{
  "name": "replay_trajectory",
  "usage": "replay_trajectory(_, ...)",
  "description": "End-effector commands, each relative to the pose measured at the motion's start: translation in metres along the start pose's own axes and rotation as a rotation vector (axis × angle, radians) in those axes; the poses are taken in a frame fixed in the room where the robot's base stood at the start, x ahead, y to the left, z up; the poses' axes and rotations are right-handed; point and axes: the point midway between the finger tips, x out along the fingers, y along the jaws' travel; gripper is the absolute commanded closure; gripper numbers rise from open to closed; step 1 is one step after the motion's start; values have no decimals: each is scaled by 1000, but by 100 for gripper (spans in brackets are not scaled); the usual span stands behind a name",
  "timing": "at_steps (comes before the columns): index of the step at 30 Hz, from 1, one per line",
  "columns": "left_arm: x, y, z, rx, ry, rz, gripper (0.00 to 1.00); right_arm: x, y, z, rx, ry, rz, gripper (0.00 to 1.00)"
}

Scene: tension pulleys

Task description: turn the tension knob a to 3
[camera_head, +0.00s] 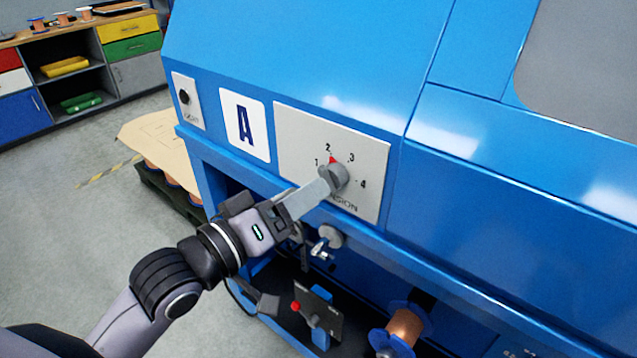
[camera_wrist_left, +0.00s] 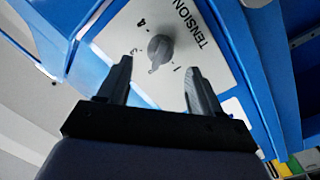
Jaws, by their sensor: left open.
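The grey tension knob (camera_head: 336,178) sits on a light grey panel (camera_head: 295,135) marked 1 to 4, on the blue machine front beside the sign "A" (camera_head: 244,125). Its red pointer points up, close to the 2. In the left wrist view the knob (camera_wrist_left: 160,48) shows just beyond the space between my two fingers. My left gripper (camera_head: 320,189) comes in from the lower left with its fingers at the knob; they hide part of the "TENSION" label. In the left wrist view the gripper (camera_wrist_left: 160,68) is open with one finger to each side. Contact cannot be told.
A small switch plate (camera_head: 185,98) is left of the sign. Below the panel are a metal fitting (camera_head: 328,238), a lever with a red ball (camera_head: 296,306) and a copper spool (camera_head: 404,326). A pallet with a cardboard sheet (camera_head: 155,140) stands behind left. The grey floor at left is clear.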

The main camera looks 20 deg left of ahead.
Motion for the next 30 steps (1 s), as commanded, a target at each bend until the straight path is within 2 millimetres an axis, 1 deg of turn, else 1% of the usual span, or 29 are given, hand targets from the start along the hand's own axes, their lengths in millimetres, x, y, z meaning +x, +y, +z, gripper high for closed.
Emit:
replay_trajectory(1, 8, 0, -1, -1, 2, 0, 35, 0, 0, -1, 3, 2, 0, 57)
replay_trajectory(3, 16, 0, -1, -1, 1, 1, 35, 0, -1, -2, 5, 5, 1, 57)
replay_trajectory(9, 36, 0, 0, 0, 1, 0, 35, 0, -1, -1, 7, 3, 2, 57)
replay_trajectory(15, 44, 0, 0, 1, 1, 0, 35, 0, 0, 1, 6, -1, 3, 57)
replay_trajectory(22, 44, 0, 0, 1, 0, -1, 35, 0, 0, 2, 4, -2, 3, 57)
replay_trajectory(23, 44, 0, 0, 1, 0, -1, 44, 0, 1, 2, 3, -2, 4, 57)
replay_trajectory(24, 44, 0, 0, 1, 0, -1, 57, 0, 1, 2, 2, -3, 4, 57)
replay_trajectory(26, 44, 0, 0, 1, 0, -1, 77, 0, 1, 2, 0, -3, 4, 57)
replay_trajectory(27, 44, 0, 0, 1, 0, -1, 90, 0, 2, 2, -1, -3, 4, 57)
replay_trajectory(30, 44, 0, 0, 1, 0, -1, 91, 0, 2, 2, -4, -4, 4, 57)
